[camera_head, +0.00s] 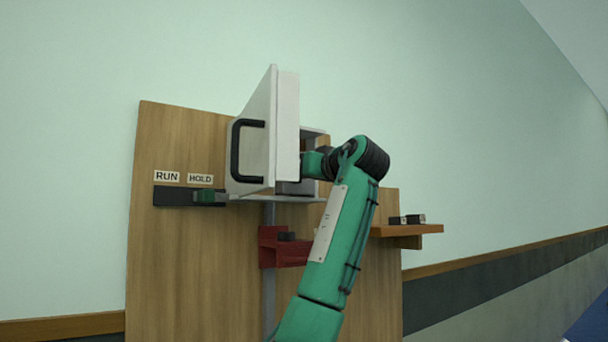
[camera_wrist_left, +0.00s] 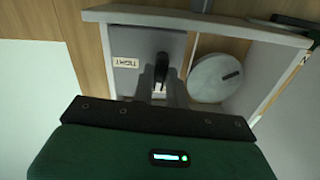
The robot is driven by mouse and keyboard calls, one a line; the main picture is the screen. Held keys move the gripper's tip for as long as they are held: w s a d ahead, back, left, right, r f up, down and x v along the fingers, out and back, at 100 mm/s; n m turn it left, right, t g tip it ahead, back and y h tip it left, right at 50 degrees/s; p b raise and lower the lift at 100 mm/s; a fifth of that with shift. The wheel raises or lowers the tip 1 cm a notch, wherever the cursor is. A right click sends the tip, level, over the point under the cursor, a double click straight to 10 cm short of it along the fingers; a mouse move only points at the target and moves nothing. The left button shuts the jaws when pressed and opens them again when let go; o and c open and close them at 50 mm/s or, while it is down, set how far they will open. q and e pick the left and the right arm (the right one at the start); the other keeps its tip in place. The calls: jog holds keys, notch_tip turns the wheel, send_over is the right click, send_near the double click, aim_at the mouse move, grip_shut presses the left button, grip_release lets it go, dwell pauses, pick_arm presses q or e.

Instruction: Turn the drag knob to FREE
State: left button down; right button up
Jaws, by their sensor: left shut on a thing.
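In the left wrist view my left gripper (camera_wrist_left: 162,88) is shut on a dark knob (camera_wrist_left: 162,68) inside a grey box (camera_wrist_left: 205,20). A label reading TIGHT (camera_wrist_left: 125,62) lies to the left of the knob. No FREE label can be read, and the fingers cover part of the knob. In the head view my green wrist (camera_head: 315,163) reaches into the box behind its open white door (camera_head: 259,150), which hides my fingers and the knob. My right gripper is in neither view.
A round grey disc (camera_wrist_left: 215,78) with a dark slot sits close right of the knob. The door has a black handle (camera_head: 236,150). A RUN/HOLD slider (camera_head: 175,196) is left of the box, a red bracket (camera_head: 268,248) below, a small wooden shelf (camera_head: 425,230) to the right.

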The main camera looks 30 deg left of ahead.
pick_arm(q)
jog(key=shift+f+n, duration=0.15)
jog(key=shift+n, duration=0.35)
jog(key=c, duration=1.4)
grip_release()
jog(key=b+v, duration=0.6)
jog(key=v, duration=0.7)
jog(key=shift+d, duration=0.4)
